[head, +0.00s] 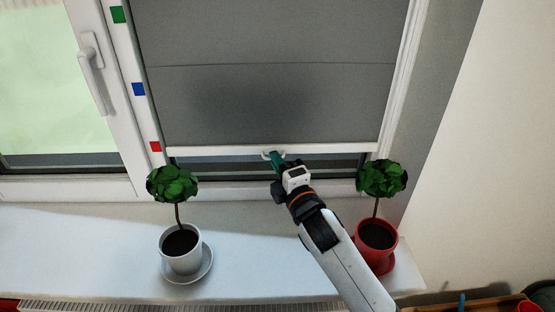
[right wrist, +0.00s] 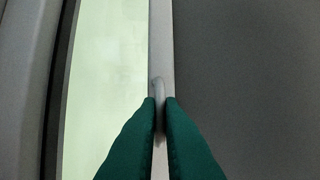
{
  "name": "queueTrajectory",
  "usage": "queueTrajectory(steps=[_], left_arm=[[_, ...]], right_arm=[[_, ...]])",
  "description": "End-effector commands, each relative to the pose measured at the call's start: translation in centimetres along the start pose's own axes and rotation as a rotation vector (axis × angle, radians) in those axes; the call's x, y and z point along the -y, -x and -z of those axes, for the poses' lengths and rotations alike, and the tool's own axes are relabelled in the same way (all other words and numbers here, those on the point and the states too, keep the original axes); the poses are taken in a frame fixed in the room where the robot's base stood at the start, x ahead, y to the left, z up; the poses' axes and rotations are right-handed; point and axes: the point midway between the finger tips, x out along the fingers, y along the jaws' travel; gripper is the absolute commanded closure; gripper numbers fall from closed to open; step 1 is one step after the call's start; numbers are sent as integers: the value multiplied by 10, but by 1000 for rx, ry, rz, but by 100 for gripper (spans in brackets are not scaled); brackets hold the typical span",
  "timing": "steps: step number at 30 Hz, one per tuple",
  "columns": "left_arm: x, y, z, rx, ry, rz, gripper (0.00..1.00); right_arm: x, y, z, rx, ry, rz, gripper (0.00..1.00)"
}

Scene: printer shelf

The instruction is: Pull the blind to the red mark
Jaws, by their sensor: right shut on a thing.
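The grey blind (head: 270,95) covers most of the window, and its white bottom bar (head: 220,150) runs level with the red mark (head: 155,146) on the frame at the left. A blue mark (head: 138,89) and a green mark (head: 118,15) sit above the red one. My right gripper (head: 274,158) is at the middle of the bar. In the right wrist view, its green fingers (right wrist: 161,100) are shut on the blind's small handle (right wrist: 158,88), beside the grey fabric (right wrist: 250,90). My left gripper is not in view.
A plant in a white pot (head: 182,262) stands on the sill (head: 80,245) left of my arm. A plant in a red pot (head: 377,246) stands close to my right forearm, which partly covers it. A white window handle (head: 95,70) is at the left.

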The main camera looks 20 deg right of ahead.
Motion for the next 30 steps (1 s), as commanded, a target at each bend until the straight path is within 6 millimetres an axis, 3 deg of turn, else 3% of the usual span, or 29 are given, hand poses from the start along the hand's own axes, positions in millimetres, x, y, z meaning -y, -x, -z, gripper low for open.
queueTrajectory(steps=[2, 7, 17, 23, 30], left_arm=[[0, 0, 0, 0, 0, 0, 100], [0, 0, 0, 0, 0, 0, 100], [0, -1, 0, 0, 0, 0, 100], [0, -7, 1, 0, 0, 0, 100], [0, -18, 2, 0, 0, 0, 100]], right_arm=[[0, 0, 0, 0, 0, 0, 100], [1, 0, 0, 0, 0, 1, 71], [0, 3, 0, 0, 0, 1, 71], [-2, 32, 0, 1, 1, 0, 71], [-3, 84, 0, 0, 1, -2, 71]])
